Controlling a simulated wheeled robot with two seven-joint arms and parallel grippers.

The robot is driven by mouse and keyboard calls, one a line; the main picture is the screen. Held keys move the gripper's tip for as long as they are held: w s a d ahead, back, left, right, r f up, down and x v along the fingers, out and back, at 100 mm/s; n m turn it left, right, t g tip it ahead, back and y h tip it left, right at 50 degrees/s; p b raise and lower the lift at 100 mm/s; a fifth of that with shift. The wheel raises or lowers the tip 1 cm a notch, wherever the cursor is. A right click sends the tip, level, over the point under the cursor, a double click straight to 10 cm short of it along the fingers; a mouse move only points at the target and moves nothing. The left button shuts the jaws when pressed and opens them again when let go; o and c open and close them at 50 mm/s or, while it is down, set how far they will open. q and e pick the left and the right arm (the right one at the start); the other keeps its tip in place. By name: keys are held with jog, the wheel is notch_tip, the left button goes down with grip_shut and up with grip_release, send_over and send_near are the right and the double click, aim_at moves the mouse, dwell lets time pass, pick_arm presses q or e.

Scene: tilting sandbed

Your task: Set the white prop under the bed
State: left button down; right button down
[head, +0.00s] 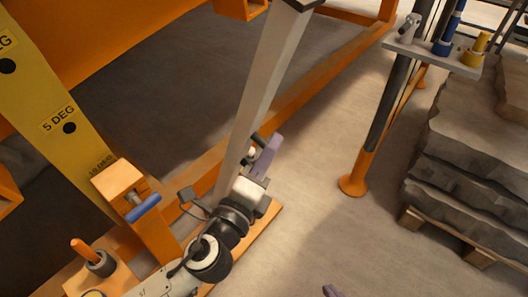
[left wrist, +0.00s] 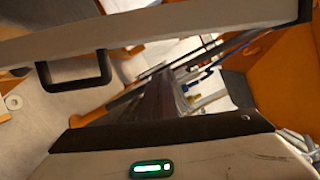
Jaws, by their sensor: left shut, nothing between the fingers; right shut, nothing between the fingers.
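The white prop (head: 265,85) is a long pale bar that stands steeply, slightly tilted, in the head view. Its dark-capped top is at the upper picture edge and its lower end is behind my left arm. In the left wrist view the prop (left wrist: 180,27) crosses the top, with a black handle (left wrist: 75,85) on it. The orange bed (head: 120,35) fills the upper left. My left gripper (head: 268,157) is shut and empty, beside the prop near its handle; contact is unclear. Only a purple tip of my right gripper (head: 332,291) shows at the bottom edge, shut.
A yellow scale (head: 50,100) marked 5 DEG stands at the left. An orange block (head: 118,180) with a blue handle (head: 144,208) is near my left arm. An orange-footed post (head: 353,185) and stacked grey slabs (head: 460,165) on a pallet are right. Floor between is clear.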

pick_arm(q)
jog(key=w+a+r, duration=0.1)
jog(key=w, duration=0.6)
jog(key=shift+r+p, duration=0.4)
jog(key=shift+p, duration=0.05)
pick_arm(e)
jog(key=shift+s+r, duration=0.2)
jog(key=shift+s, duration=0.05)
